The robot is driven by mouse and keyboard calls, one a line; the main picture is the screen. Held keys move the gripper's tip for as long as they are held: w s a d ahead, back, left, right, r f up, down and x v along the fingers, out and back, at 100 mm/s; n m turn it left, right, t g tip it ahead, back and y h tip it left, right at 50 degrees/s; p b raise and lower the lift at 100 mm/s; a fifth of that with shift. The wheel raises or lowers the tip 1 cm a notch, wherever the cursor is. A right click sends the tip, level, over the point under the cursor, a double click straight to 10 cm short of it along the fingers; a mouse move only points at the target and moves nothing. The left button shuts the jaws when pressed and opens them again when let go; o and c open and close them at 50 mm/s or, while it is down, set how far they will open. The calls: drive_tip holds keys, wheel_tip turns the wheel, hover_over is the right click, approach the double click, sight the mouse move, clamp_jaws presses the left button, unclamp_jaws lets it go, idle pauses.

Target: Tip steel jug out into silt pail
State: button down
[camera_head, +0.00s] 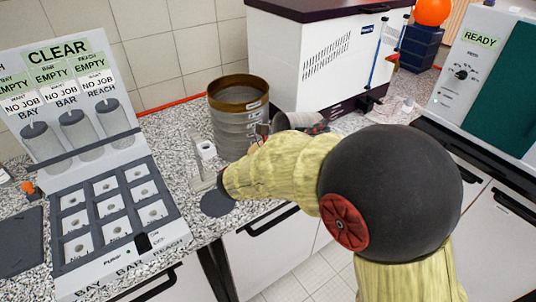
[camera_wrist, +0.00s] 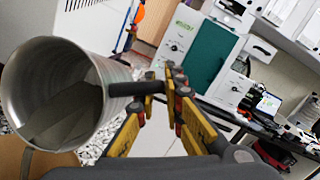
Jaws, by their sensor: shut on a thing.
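The steel jug (camera_wrist: 85,65) fills the left of the wrist view, its mouth towards the camera. Grey material lies inside it. A dark bar-like handle sticks out from its side, and my gripper (camera_wrist: 158,92) is shut on that handle. In the head view the jug (camera_head: 303,120) shows in part as a grey, tilted cylinder beyond my arm, held above the counter. My gripper is mostly hidden there.
A tall ringed metal stack with a brown rim (camera_head: 238,117) stands just left of the jug. A white holder (camera_head: 203,155) stands before it. A slotted panel marked CLEAR (camera_head: 62,95) is at left, a white cabinet (camera_head: 315,62) behind, a READY machine (camera_head: 470,75) at right.

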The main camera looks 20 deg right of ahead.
drive_tip(key=shift+s+a+h, duration=0.2)
drive_tip(key=shift+a+h, duration=0.4)
drive_tip(key=shift+a, duration=0.35)
idle(0.6)
